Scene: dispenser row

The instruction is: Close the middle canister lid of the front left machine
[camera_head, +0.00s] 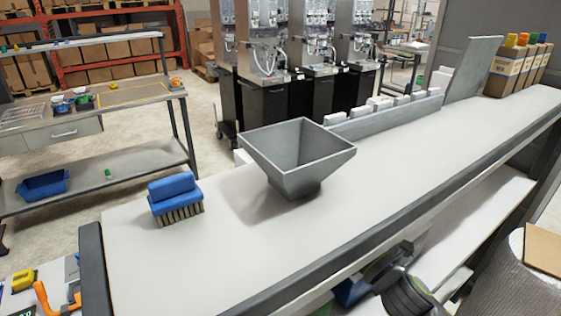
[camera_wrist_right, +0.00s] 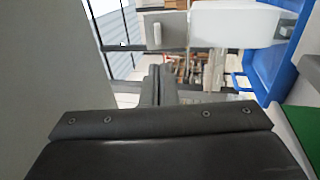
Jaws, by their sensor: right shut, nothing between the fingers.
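Several silver and black dispensing machines stand in a group at the top of the head view. The nearest one on the left (camera_head: 264,103) has a black cabinet below and a steel front with a spout above. The picture's top edge cuts off its upper part, so I cannot make out the middle canister lid or whether it is open. My right gripper (camera_wrist_right: 158,85) shows in the right wrist view with its dark fingers together and nothing between them. It touches no canister or lid that I can see. My left gripper is in neither view.
A long white counter (camera_head: 240,260) crosses the foreground with a grey hopper (camera_head: 297,160), a blue brush (camera_head: 175,198) and bottles (camera_head: 515,65). A workbench (camera_head: 125,95) stands at left. Open floor (camera_head: 150,125) lies between bench and machines. A blue object (camera_wrist_right: 262,50) is at right in the wrist view.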

